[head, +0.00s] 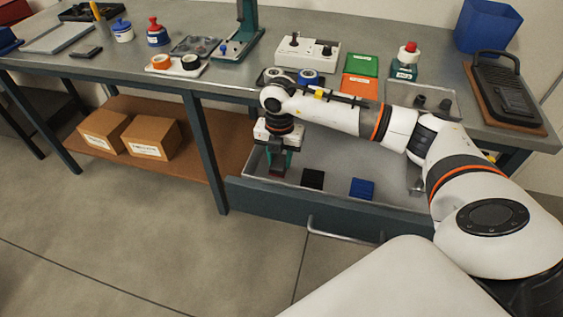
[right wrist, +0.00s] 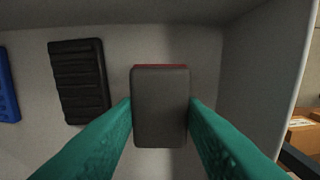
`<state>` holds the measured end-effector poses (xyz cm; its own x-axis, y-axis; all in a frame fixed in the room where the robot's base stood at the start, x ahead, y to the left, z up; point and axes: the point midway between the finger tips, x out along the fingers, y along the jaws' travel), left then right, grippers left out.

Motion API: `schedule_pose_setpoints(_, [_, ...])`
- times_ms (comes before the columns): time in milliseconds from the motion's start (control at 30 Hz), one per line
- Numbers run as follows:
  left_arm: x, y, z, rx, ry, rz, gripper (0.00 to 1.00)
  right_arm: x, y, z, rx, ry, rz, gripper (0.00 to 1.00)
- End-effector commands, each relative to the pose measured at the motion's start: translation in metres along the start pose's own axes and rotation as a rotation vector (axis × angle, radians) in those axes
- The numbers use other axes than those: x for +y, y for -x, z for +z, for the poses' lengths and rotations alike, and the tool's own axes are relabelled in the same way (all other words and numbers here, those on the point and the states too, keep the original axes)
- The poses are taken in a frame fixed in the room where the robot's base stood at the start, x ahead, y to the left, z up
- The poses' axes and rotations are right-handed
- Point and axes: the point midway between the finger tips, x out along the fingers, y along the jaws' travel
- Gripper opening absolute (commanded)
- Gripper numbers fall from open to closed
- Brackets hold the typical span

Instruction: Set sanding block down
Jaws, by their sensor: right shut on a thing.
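My right gripper (head: 281,163) reaches down into the left part of the open drawer (head: 335,192) in the head view. In the right wrist view its two green fingers (right wrist: 160,115) are shut on the sanding block (right wrist: 160,108), which has a grey face and a red edge at its far side. The block also shows small and dark red under the gripper in the head view (head: 278,170). I cannot tell whether it touches the drawer floor. My left gripper is not in view.
A black block (head: 313,179) and a blue block (head: 362,188) lie in the drawer to the right of the gripper; the black ribbed one shows in the wrist view (right wrist: 80,80). The drawer's handle (head: 340,232) faces front. The workbench top (head: 225,80) above holds several tools.

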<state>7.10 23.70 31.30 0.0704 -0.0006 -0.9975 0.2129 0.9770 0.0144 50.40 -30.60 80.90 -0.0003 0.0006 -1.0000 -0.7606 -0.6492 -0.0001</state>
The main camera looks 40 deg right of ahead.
Motion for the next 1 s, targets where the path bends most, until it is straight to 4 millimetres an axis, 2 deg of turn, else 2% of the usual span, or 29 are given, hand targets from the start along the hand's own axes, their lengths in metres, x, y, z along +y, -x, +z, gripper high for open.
schedule_pose_setpoints(100, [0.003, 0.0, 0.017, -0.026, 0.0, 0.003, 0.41, 0.001, -0.021, 0.001, -0.002, -0.001, 0.002, 0.1])
schedule_pose_setpoints(200, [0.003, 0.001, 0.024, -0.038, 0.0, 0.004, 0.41, 0.001, -0.033, 0.0, -0.001, 0.0, 0.002, 0.1])
schedule_pose_setpoints(600, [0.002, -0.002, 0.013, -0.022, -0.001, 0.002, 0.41, 0.0, -0.039, 0.0, 0.0, 0.001, 0.001, 0.1])
schedule_pose_setpoints(633, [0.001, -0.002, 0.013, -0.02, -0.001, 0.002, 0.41, 0.0, -0.039, 0.0, 0.001, 0.001, 0.001, 0.37])
schedule_pose_setpoints(733, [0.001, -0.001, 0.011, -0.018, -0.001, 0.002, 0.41, 0.0, -0.038, 0.0, 0.0, 0.001, 0.001, 0.53])
schedule_pose_setpoints(767, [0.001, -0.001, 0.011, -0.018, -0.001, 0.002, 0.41, 0.0, -0.038, 0.0, 0.0, 0.001, 0.001, 0.57])
schedule_pose_setpoints(1000, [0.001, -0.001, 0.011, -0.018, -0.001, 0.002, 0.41, 0.0, -0.038, 0.0, 0.0, 0.001, 0.001, 0.57])
